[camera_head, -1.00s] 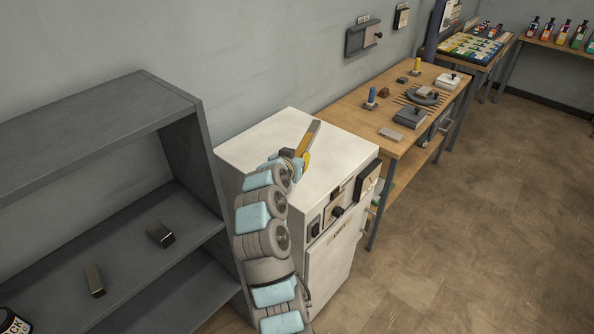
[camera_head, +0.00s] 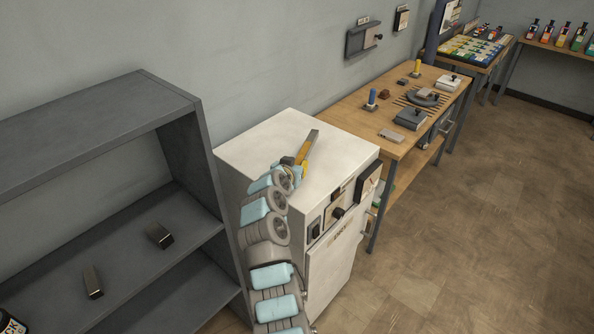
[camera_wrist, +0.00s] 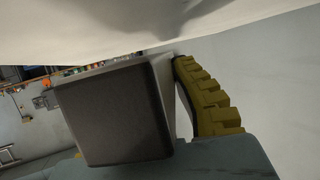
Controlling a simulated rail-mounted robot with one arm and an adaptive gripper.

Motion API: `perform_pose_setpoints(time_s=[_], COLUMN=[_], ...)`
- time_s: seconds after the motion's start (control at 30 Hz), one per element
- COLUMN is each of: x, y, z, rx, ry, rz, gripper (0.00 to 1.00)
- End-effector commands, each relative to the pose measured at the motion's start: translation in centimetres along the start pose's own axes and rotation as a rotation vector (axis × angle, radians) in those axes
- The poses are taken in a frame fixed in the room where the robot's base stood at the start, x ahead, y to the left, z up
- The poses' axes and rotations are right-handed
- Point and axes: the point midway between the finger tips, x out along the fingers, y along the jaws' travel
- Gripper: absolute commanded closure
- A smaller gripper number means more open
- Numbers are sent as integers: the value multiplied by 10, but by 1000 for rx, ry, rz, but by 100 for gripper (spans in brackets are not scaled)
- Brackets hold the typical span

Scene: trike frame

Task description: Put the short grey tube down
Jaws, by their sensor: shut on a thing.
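My gripper (camera_head: 301,162) is over the top of the white cabinet (camera_head: 255,145), with its yellow fingers shut on the short grey tube (camera_head: 310,147). The tube is small and tilted in the head view. In the wrist view the tube (camera_wrist: 115,112) is large, with a dark square end towards the camera, beside a ribbed yellow finger (camera_wrist: 205,95). The white surface (camera_wrist: 150,25) fills the top of that view, close to the tube. I cannot tell whether the tube touches it. The other finger is hidden.
A wooden workbench (camera_head: 350,112) with tools and fixtures stands beyond the cabinet. Most of the cabinet top is clear.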

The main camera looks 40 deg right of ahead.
Motion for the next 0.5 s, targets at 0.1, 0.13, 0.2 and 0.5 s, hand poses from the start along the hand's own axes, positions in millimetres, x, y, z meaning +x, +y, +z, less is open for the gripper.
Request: perform_pose_setpoints(time_s=[0.1,0.13,0.2,0.5], x=[6,7,8,8], y=[0,0,0,0], z=[16,18,19,21], rx=[-1,-1,-1,-1], ry=[1,1,2,2], rz=[-1,-1,-2,-1], gripper=[100,100,100,100])
